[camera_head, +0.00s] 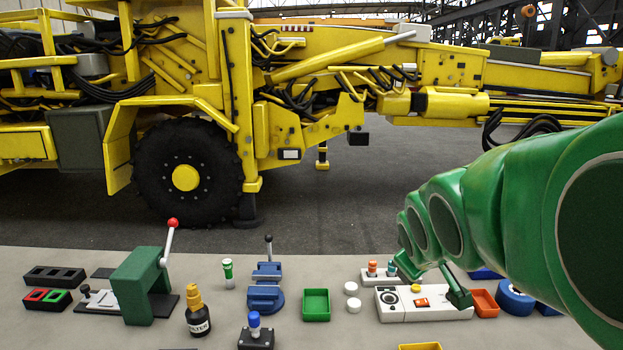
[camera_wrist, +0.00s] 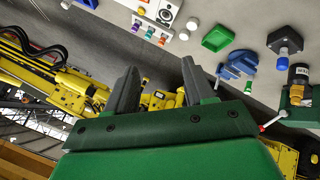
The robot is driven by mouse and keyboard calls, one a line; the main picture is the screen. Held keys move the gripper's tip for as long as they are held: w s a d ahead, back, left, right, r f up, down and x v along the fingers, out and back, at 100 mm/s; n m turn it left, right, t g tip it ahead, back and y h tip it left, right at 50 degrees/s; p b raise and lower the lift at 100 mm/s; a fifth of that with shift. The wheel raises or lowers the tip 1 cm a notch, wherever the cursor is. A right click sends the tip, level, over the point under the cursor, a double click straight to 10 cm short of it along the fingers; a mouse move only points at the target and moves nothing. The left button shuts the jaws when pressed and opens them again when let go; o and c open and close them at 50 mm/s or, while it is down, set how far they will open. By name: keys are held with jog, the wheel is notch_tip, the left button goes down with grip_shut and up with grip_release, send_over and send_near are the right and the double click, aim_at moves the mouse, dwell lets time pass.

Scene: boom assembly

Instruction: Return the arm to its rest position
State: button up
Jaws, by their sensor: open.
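My green arm reaches in from the right in the head view. My gripper (camera_head: 433,284) is at its end, above the white control box (camera_head: 390,306) on the table. Its two fingers are spread apart, with nothing seen between them. In the wrist view my gripper (camera_wrist: 158,92) shows two dark fingers with a gap between them. The white box (camera_wrist: 163,14) appears at the top of that view, beyond the fingers. Whether the fingers touch the box is hard to tell in the head view.
The table (camera_head: 330,268) holds a green tray (camera_head: 316,305), a blue vise (camera_head: 265,290), a filter bottle (camera_head: 198,315), a green press (camera_head: 145,285) with a red-knobbed lever and a red tray (camera_head: 484,303). A yellow boom machine (camera_head: 240,80) stands behind. Open floor (camera_head: 340,200) lies between.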

jog(key=s+a+f+m+g, duration=0.1)
jog(key=s+f+m+g, duration=0.1)
jog(key=s, duration=0.7)
jog(key=s+a+f+m+g+y, duration=0.1)
jog(key=s+f+g, duration=0.3)
jog(key=s, duration=0.5)
jog(key=s+a+f+m+g+y, duration=0.1)
jog(key=s+f, duration=0.4)
jog(key=s, duration=0.5)
jog(key=shift+a+m+g, duration=0.65)
jog(key=shift+m+g, duration=0.45)
jog(key=shift+g, duration=0.1)
